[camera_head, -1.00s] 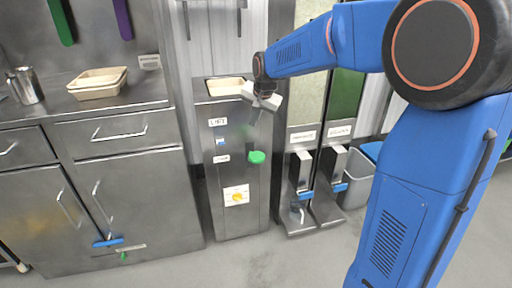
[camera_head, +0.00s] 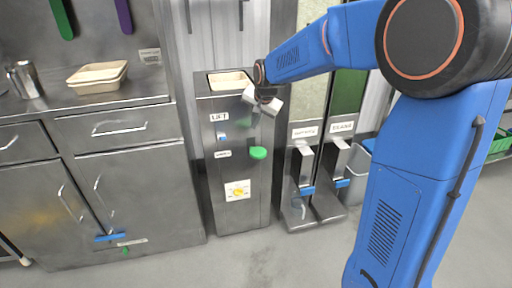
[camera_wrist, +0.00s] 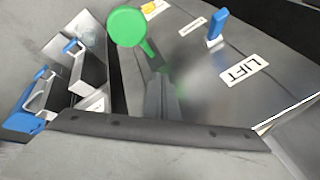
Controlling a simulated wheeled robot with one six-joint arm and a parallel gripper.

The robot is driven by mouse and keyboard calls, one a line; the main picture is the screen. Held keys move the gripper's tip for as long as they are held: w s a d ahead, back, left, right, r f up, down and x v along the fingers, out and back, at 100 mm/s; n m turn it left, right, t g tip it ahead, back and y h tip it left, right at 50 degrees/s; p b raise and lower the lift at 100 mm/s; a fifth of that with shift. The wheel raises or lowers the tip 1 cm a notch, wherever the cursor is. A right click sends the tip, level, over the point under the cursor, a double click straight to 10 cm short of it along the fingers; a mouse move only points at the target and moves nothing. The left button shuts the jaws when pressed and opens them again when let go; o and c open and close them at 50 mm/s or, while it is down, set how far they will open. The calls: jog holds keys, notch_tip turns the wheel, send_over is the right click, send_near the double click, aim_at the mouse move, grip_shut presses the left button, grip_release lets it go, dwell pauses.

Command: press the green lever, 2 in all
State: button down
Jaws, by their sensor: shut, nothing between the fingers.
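The green lever (camera_head: 258,153) is a round green knob on the front of a steel cabinet (camera_head: 228,205), at its right side. In the wrist view the green lever (camera_wrist: 127,27) shows as a disc on a short green stem, near the top left. My gripper (camera_head: 262,112) is shut and empty, above the lever and near the cabinet's upper front. It looks apart from the lever.
A tan tray (camera_head: 230,82) sits in the cabinet's top opening. A blue lever (camera_head: 221,136) is beside a LIFT label (camera_head: 219,117). Two dispensers with blue levers (camera_head: 307,191) stand to the right. Another tray (camera_head: 97,77) lies on the left counter.

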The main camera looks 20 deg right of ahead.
aim_at(255, 152)
jog(key=shift+s+f, duration=0.25)
jog(key=shift+f, duration=0.55)
jog(key=shift+s+f, duration=0.3)
jog(key=shift+f, duration=0.55)
jog(key=shift+s+f, duration=0.25)
jog(key=shift+f, duration=0.55)
jog(key=shift+f, duration=0.2)
jog(key=shift+s+f, duration=0.15)
jog(key=shift+f, duration=0.05)
